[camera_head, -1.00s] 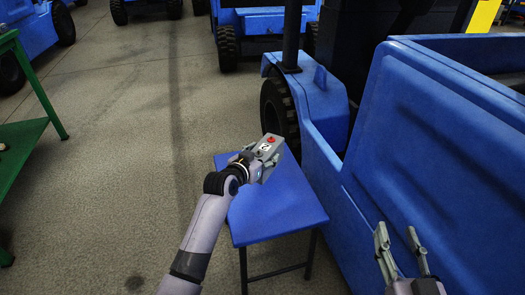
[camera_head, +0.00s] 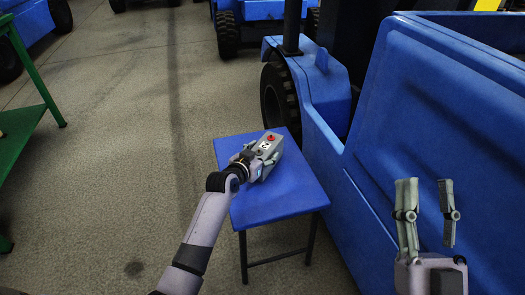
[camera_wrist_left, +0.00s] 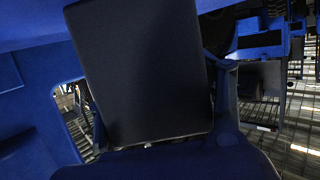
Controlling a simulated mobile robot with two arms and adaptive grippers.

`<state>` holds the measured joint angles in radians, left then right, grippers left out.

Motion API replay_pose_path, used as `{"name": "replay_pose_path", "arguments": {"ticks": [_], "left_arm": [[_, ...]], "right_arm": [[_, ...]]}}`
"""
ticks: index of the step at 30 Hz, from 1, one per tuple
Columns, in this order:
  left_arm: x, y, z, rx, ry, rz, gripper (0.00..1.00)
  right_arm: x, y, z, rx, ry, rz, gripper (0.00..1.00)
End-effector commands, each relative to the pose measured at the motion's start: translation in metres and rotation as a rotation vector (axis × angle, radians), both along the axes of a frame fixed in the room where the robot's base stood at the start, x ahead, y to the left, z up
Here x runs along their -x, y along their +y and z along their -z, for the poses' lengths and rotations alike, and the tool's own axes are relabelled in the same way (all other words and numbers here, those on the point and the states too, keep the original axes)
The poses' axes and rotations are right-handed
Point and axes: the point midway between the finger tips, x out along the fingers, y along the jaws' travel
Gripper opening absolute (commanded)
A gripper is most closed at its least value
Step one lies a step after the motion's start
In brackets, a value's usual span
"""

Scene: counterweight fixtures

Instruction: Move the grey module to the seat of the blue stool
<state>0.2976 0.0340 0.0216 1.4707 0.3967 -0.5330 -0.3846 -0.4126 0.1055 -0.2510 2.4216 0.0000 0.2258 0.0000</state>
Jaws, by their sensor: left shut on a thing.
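The grey module (camera_head: 266,146) is a small box with a red button and a white label on top. My left gripper (camera_head: 259,160) is shut on it, reaching in from the near left. The module is over the far part of the blue stool's seat (camera_head: 285,205). I cannot tell whether it touches the seat. My right gripper (camera_head: 426,182) is open and empty, in front of the blue vehicle's side.
A blue vehicle body (camera_head: 440,120) stands close along the stool's right side, with a black tyre (camera_head: 280,103) behind the stool. A green table (camera_head: 22,120) is at the left edge. The concrete floor (camera_head: 110,170) between is clear.

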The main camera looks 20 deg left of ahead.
Motion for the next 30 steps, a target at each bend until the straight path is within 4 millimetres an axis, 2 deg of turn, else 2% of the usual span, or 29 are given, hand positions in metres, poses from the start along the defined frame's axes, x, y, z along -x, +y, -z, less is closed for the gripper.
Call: {"name": "replay_pose_path", "arguments": {"ticks": [1,6,14,15,26,30], "left_arm": [[-0.003,0.0,-0.005,0.003,-0.021,-0.003,0.0],[-0.003,0.0,0.001,0.002,-0.021,-0.004,0.0],[-0.003,0.0,0.002,0.002,-0.019,-0.003,0.0],[0.0,0.0,0.011,0.001,0.001,0.0,0.6],[0.0,0.0,0.011,0.0,-0.001,-0.001,0.84],[0.0,0.0,0.01,0.0,-0.001,-0.001,0.85]], "right_arm": [[0.004,0.0,-0.004,-0.01,-0.032,-0.002,0.4],[0.013,-0.001,-0.014,-0.03,-0.103,-0.006,0.4],[0.015,-0.002,-0.016,-0.034,-0.113,-0.006,0.4],[0.014,-0.002,-0.016,-0.034,-0.113,-0.006,0.4],[0.014,-0.002,-0.016,-0.033,-0.112,-0.005,0.4],[0.014,-0.002,-0.016,-0.033,-0.112,-0.005,0.4]]}}
